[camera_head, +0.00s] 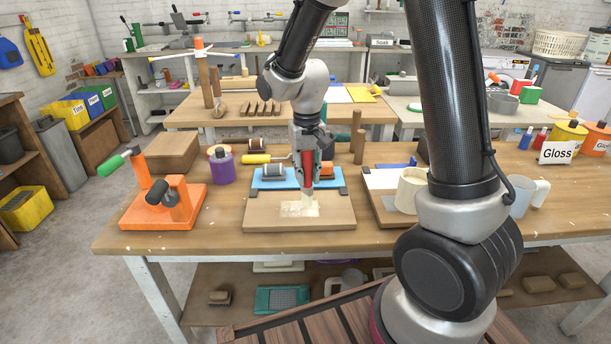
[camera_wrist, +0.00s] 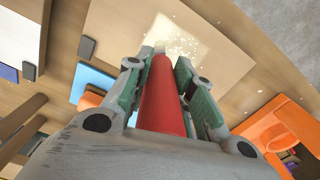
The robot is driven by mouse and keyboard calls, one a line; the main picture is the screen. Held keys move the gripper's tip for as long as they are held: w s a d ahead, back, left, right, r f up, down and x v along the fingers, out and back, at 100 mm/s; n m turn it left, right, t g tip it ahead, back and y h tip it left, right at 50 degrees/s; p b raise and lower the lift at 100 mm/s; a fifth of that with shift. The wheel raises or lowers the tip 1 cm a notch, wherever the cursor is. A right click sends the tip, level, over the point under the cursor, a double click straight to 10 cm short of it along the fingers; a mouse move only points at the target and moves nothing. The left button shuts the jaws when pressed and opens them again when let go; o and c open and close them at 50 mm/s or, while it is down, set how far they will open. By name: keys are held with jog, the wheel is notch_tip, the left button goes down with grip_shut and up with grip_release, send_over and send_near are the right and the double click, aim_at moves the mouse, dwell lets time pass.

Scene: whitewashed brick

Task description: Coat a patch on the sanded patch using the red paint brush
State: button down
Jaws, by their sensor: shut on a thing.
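My gripper (camera_head: 308,160) is shut on the red paint brush (camera_head: 308,170), which points down over a wooden board (camera_head: 262,213). In the wrist view the brush's red handle (camera_wrist: 163,108) lies between my gripper's fingers (camera_wrist: 160,85). The pale sanded patch (camera_head: 300,209) is on the board, with light specks on and around it. It also shows in the wrist view (camera_wrist: 186,42). The bristle tip is at the patch; I cannot tell whether it touches.
The table's front strip is clear.

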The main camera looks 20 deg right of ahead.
jog(key=shift+r, duration=3.75)
jog(key=shift+a, duration=0.1)
